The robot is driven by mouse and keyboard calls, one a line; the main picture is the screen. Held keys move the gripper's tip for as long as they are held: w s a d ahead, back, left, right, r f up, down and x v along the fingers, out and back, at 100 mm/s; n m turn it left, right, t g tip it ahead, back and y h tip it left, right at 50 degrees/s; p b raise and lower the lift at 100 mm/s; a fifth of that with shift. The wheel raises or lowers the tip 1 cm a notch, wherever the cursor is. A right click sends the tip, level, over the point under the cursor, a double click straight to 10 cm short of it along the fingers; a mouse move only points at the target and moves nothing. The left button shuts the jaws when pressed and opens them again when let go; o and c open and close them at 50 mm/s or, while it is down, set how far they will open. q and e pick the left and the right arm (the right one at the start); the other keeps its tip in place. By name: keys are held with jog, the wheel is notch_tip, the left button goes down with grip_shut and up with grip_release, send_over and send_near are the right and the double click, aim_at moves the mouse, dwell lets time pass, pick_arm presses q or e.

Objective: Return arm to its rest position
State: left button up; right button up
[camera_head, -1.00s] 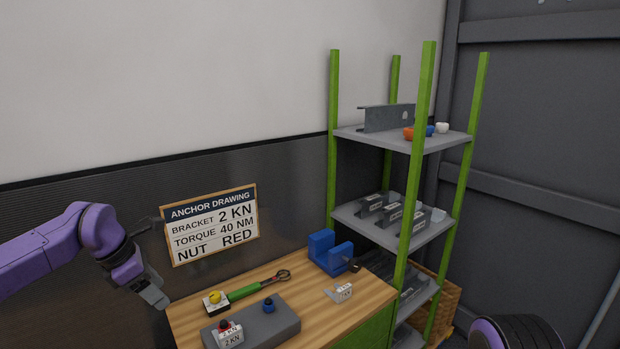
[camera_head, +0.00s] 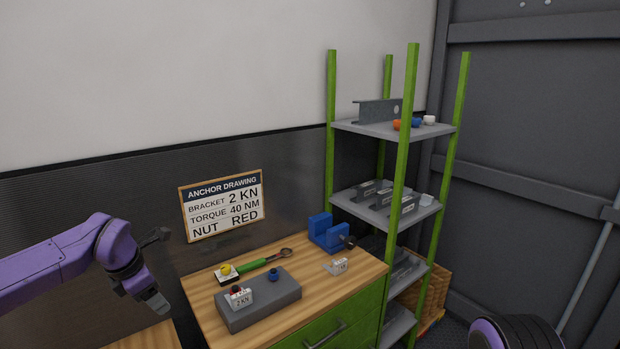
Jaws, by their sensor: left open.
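My left arm, purple with a dark wrist, comes in from the left edge. Its left gripper (camera_head: 160,270) is open and empty, with its grey fingers apart. It hangs in the air to the left of the workbench (camera_head: 350,290) and touches nothing that I can see. A purple and black round part of mine shows at the bottom right, but the right gripper is not in view.
A green-post shelf (camera_head: 385,131) stands right. A sign (camera_head: 223,206) hangs behind.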

pick_arm(q)
jog(key=s+d+f+m+t+y+b, duration=0.1)
jog(key=s+d+f+m, duration=0.2)
jog(key=f, duration=0.7)
jog(key=s+d+f+m+y+b, duration=0.2)
jog(key=s+f, duration=0.4)
jog(key=f, duration=0.4)
jog(key=s+d+f+m+t+y+b, duration=0.1)
jog(key=s+d+f+m, duration=0.3)
jog(key=f, duration=0.6)
jog(key=shift+s+f+m+t+y+b, duration=0.15)
jog(key=shift+s+m+t+y+b, duration=0.15)
jog(key=shift+s+m+y+b, duration=0.35)
jog(key=s+a+f+m+g+b, duration=0.1)
jog(key=s+f+m, duration=0.4)
jog(key=s, duration=0.6)
jog(key=s+a+f+m+g+b, duration=0.1)
jog(key=s+a+f+m+b, duration=0.2)
jog(key=s+f, duration=0.4)
jog(key=s+m+h+b, duration=0.1)
jog(key=s+m, duration=0.1)
jog(key=s, duration=0.3)
jog(key=shift+s+a+f+g, duration=0.15)
jog(key=shift+a+f+g, duration=0.1)
jog(key=shift+a+g, duration=0.15)
